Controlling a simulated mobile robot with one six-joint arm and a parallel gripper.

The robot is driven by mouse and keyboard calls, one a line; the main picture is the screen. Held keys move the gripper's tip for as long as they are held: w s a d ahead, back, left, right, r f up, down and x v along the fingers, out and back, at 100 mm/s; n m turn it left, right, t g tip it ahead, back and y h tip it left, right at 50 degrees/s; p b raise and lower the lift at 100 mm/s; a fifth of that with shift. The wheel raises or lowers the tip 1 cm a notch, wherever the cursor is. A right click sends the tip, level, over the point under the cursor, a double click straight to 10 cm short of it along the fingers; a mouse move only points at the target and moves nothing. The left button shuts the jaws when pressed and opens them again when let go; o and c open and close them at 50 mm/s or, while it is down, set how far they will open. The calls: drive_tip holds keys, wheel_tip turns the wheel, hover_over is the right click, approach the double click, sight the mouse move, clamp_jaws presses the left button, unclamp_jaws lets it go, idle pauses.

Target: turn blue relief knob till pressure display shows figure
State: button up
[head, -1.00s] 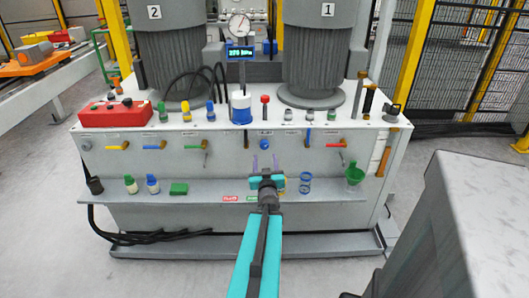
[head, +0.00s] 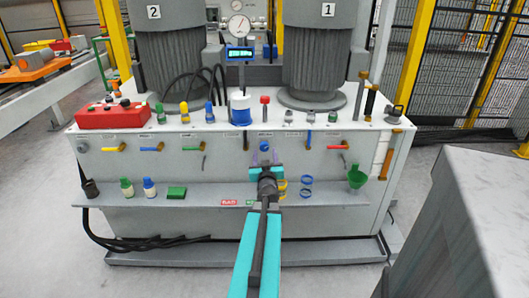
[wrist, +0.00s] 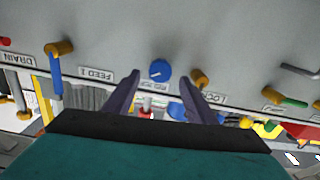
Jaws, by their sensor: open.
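The blue relief knob (head: 264,146) is on the front panel of the white cabinet, near its middle. In the wrist view the round blue knob (wrist: 160,70) shows a white pointer line and sits between and beyond my fingertips. My gripper (head: 265,158) is open, just in front of and below the knob. Its two purple fingers also show in the wrist view (wrist: 160,82), apart, one on each side of the knob; I cannot tell whether they touch it. The pressure display (head: 239,53) stands on a post under a round gauge (head: 238,26); its lit figures are too small to read surely.
Coloured valve handles flank the knob, including a blue one (head: 308,140) to the right. A shelf (head: 105,200) below carries bottles, a green block (head: 177,192), rings (head: 306,187) and a green funnel (head: 357,178). A grey block (head: 475,210) stands at the right front.

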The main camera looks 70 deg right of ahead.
sight(264, 148)
drive_tip(key=shift+x, duration=1.95)
drive_tip(key=c, duration=1)
